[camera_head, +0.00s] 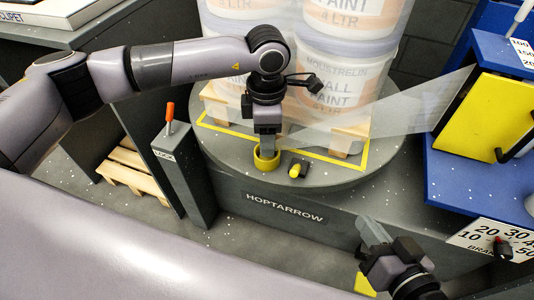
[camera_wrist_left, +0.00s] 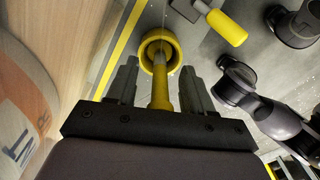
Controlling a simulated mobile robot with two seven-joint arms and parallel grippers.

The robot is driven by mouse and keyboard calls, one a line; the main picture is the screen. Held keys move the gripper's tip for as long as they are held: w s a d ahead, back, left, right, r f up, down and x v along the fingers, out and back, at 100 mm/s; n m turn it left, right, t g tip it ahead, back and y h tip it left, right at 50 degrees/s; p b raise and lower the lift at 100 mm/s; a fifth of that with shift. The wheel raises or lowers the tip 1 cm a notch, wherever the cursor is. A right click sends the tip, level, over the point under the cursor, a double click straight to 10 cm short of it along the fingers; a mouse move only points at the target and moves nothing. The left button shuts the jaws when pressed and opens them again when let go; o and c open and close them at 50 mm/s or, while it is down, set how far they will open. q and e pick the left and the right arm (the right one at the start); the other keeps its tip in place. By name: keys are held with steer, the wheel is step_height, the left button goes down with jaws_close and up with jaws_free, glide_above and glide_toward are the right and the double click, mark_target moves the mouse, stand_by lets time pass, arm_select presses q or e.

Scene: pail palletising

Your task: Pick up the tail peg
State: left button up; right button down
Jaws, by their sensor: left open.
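The tail peg (camera_wrist_left: 160,92) is a yellow rod in the left wrist view. Its far end is at a yellow round holder (camera_wrist_left: 160,50); whether it is seated inside I cannot tell. My left gripper (camera_wrist_left: 161,84) is open, with one finger on each side of the peg and a gap to each. In the head view, my left gripper (camera_head: 267,143) points down just above the yellow holder (camera_head: 266,160) on the grey turntable, and the peg is hidden there. My right gripper (camera_head: 374,234) is low at the right, away from the holder; its jaw opening is unclear.
A yellow-handled tool (camera_head: 296,170) lies just right of the holder. Wrapped paint pails (camera_head: 345,85) stand behind on a wooden pallet (camera_head: 330,135). Clear film (camera_head: 400,108) stretches right towards a blue and yellow unit (camera_head: 485,115). A post with an orange lever (camera_head: 170,113) stands left.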

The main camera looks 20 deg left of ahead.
arm_select(q)
steer(key=shift+f, duration=0.35)
steer(key=shift+r, duration=0.1)
jaws_close()
steer(key=shift+r, duration=0.15)
